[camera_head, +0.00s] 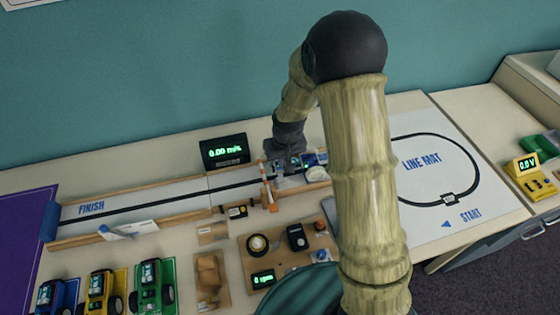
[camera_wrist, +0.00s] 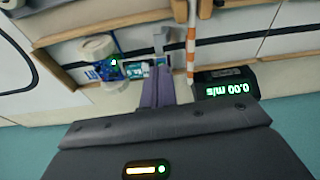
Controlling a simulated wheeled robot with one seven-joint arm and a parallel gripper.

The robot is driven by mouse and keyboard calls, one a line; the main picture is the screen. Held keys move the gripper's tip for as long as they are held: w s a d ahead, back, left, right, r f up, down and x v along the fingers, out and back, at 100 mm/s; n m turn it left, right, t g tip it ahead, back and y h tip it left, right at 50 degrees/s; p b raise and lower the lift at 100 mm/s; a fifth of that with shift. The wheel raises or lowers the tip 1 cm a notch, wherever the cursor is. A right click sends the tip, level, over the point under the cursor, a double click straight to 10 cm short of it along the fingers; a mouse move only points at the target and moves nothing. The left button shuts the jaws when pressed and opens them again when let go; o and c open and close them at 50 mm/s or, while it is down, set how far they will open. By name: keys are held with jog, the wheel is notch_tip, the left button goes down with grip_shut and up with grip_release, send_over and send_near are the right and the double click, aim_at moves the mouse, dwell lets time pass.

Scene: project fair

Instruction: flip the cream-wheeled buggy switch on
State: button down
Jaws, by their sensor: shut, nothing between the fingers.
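The cream-wheeled buggy (camera_wrist: 97,46) is in the wrist view at upper left, with a cream wheel, blue parts and a small green glow (camera_wrist: 113,62). In the head view its cream wheel (camera_head: 317,174) shows just right of my gripper (camera_head: 288,172), partly behind my arm. My gripper also shows in the wrist view (camera_wrist: 158,88), its fingers shut and empty, pointing at the track beside the buggy's circuit board (camera_wrist: 135,70). I cannot make out the switch or its position. I cannot tell whether the fingertips touch anything.
An orange-striped post (camera_head: 267,187) stands close to my gripper. A speed display (camera_head: 223,152) reading 0.00 m/s is behind the track. Blue (camera_head: 57,297), yellow (camera_head: 105,292) and green (camera_head: 153,285) vehicles stand at front left. The line mat (camera_head: 440,165) lies right of my arm.

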jog(key=shift+s+d+r, duration=0.15)
jog(key=shift+s+r, duration=0.4)
jog(key=shift+r, duration=0.25)
jog(key=shift+s+d+r, duration=0.1)
jog(key=shift+s+r, duration=0.4)
jog(key=shift+r, duration=0.3)
jog(key=shift+s+d+r, duration=0.15)
jog(key=shift+s+r, duration=0.4)
jog(key=shift+r, duration=0.25)
jog(key=s+d+r+m+p, duration=0.1)
jog(key=s+d+r, duration=0.3)
jog(key=s, duration=0.3)
jog(key=s+d+r+m+p, duration=0.1)
jog(key=s+d+r+m, duration=0.1)
jog(key=s+d+r, duration=0.3)
jog(key=s, duration=0.2)
jog(key=shift+s+d+h+p, duration=0.25)
jog(key=shift+s+h+p, duration=0.05)
jog(key=shift+s+p, duration=0.05)
jog(key=shift+w, duration=0.1)
jog(key=shift+s+r, duration=0.1)
jog(key=shift+s, duration=0.1)
